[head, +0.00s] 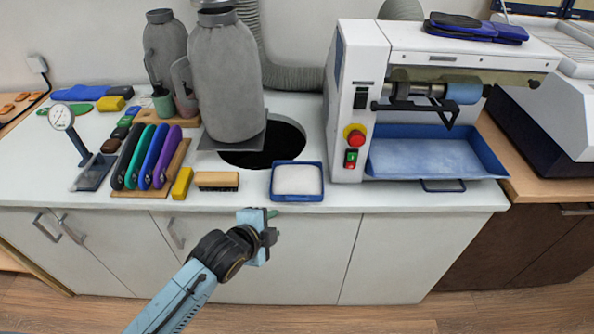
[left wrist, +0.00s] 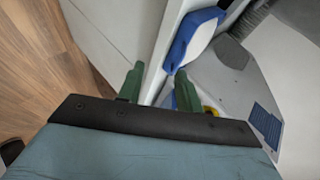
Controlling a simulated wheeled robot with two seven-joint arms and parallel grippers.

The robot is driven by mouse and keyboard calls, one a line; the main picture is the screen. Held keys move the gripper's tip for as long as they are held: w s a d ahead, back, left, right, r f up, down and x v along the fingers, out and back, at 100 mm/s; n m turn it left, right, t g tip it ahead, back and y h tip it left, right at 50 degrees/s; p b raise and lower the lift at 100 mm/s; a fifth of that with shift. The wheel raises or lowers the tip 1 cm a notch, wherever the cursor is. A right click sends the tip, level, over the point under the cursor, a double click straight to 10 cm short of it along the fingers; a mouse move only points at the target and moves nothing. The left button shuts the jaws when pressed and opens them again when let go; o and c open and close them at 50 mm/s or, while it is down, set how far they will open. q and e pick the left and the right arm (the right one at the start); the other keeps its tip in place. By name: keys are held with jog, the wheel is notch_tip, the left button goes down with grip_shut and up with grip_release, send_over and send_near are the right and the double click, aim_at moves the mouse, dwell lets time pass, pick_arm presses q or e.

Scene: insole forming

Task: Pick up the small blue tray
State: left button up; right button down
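The small blue tray (head: 297,198) sits at the front edge of the white counter and holds a flat white pad. It also shows in the left wrist view (left wrist: 178,50), just beyond the fingertips. My left gripper (head: 273,222) is in front of the counter, slightly left of the tray and apart from it in the head view. In the left wrist view its two green fingers (left wrist: 160,80) are spread with nothing held between them. My right gripper is in neither view.
A wooden brush (head: 217,181) and a yellow block (head: 182,183) lie left of the tray. Behind it are a round dark hole (head: 270,150) and a grey cylinder (head: 226,80). A machine with a large blue tray (head: 480,163) stands right. Cabinet doors (head: 300,265) lie below the counter.

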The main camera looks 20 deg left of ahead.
pick_arm(q)
jog(key=m, duration=0.1)
send_near(297, 199)
jog(key=shift+t, duration=0.4)
jog(key=shift+f+b+x, duration=0.15)
jog(key=shift+b+x, duration=0.25)
jog(key=shift+x, duration=2.2)
jog(key=shift+f+b+x, duration=0.15)
jog(key=shift+b+x, duration=0.2)
jog(key=shift+x, duration=2.25)
jog(key=shift+s+d, duration=0.1)
jog(key=shift+s, duration=0.1)
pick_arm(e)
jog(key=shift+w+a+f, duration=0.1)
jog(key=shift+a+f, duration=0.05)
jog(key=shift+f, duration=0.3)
pick_arm(q)
grip_shut()
